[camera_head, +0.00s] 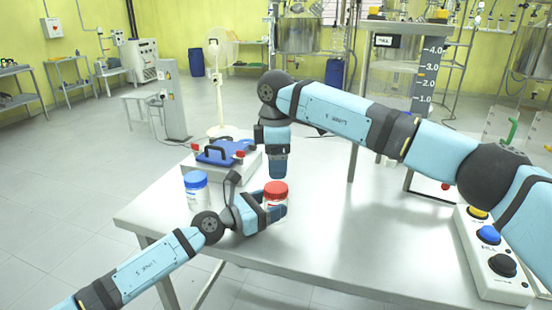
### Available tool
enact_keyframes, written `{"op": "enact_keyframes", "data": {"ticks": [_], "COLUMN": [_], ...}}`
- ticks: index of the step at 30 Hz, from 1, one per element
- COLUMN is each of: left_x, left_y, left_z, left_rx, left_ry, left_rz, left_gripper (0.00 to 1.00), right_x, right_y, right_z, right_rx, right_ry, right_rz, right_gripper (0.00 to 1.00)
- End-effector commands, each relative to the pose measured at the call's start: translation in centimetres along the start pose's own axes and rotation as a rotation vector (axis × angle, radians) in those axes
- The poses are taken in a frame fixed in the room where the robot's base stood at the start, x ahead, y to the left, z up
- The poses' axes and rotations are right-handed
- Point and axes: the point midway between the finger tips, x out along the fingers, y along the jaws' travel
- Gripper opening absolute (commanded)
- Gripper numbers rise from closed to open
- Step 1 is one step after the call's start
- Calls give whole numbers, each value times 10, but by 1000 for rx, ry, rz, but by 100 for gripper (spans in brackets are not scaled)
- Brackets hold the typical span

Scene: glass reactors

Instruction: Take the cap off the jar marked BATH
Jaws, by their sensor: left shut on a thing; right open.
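A white jar with a red cap (276,188) stands on the table, with my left gripper (277,208) shut around its body. My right gripper (278,172) points straight down just above the red cap, open and apart from it as far as I can see. A second jar with a blue cap (195,179) stands to the left on the table. The jar labels are too small or too covered to read, so I cannot tell which one is marked BATH. Most of the held jar's body is hidden by my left gripper.
A device with a blue top and black handle (222,151) stands behind the jars on the table (330,225). A button box with yellow, blue and black buttons (490,262) is at the right. A column marked FILL (384,41) stands behind. The table's middle right is clear.

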Motion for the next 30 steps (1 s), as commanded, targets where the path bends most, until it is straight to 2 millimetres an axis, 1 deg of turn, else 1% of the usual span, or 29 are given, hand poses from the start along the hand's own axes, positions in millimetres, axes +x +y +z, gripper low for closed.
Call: {"op": "enact_keyframes", "data": {"ticks": [1,6,12,16,24,25,26,27,29,30], "left_x": [0,0,0,0,0,0,0,0,0,0], "left_y": [0,0,0,0,0,0,0,0,0,0], "left_z": [0,0,0,0,0,0,0,0,0,0], "left_rx": [0,0,0,0,0,0,0,0,0,0], "left_ry": [0,0,0,0,0,0,0,0,0,0], "left_rz": [0,0,0,0,0,0,0,0,0,0], "left_gripper": [1,1,1,1,1,1,1,1,1,1], "right_x": [8,36,60,67,69,69,69,69,69,69], "right_y": [0,0,0,0,0,0,0,0,0,0], "right_z": [0,0,0,0,0,0,0,0,0,0], "right_rx": [0,-2,-3,-3,-4,-4,-4,-4,-4,-4], "right_ry": [-1,-1,-1,0,0,0,0,0,0,0], "right_rz": [-2,-3,-1,0,0,0,0,0,0,0], "right_gripper": [82,82,82,82,82,78,71,62,48,39]}}
